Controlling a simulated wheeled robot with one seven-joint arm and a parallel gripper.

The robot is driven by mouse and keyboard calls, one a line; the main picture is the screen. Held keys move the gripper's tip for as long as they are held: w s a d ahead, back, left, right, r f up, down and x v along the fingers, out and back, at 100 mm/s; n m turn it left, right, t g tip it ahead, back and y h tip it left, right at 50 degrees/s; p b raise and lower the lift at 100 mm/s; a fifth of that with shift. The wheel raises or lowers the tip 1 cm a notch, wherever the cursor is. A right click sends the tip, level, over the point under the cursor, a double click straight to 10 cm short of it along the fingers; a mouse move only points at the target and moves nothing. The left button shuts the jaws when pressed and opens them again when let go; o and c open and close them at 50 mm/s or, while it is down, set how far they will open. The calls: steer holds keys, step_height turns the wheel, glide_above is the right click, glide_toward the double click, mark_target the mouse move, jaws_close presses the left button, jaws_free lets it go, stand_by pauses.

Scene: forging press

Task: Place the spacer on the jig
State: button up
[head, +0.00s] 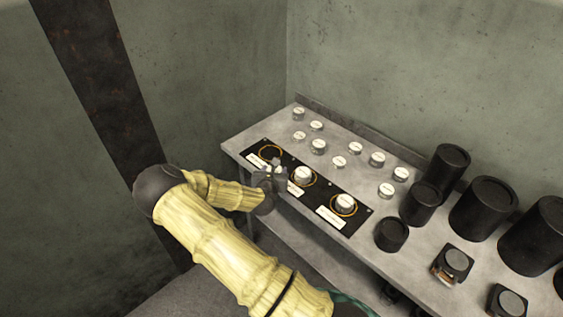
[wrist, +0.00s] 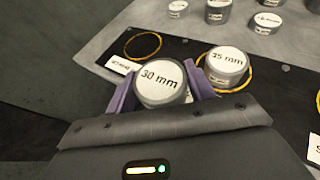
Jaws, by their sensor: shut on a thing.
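My gripper (wrist: 160,92) is shut on a grey cylindrical spacer with a white top marked 30 mm (wrist: 162,80). Its purple fingers press on the spacer's two sides. In the head view my gripper (head: 271,176) is over the near edge of the black jig strip (head: 326,188), and the held spacer is mostly hidden. The jig's left yellow ring (head: 270,153) is empty; it also shows in the wrist view (wrist: 125,51), just beyond the held spacer. A spacer (head: 304,175) stands in the middle ring, and another (head: 345,203) in the right ring.
Several loose white-topped spacers (head: 340,161) stand on the grey table (head: 240,140) behind the jig. Black cylinders (head: 484,208) and small blocks with round tops (head: 453,264) fill the right side. A low ledge (head: 360,132) and walls close off the back.

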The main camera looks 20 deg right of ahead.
steer(key=s+a+f+n+t+y, duration=0.2)
steer(key=s+a+f+n+y, duration=0.4)
steer(key=s+a+f, duration=0.7)
step_height(320, 180, down, 2)
steer(key=shift+s+f+n+y, duration=0.2)
steer(key=shift+s+n+y, duration=0.1)
steer(key=shift+s+y, duration=0.4)
steer(key=shift+w, duration=0.1)
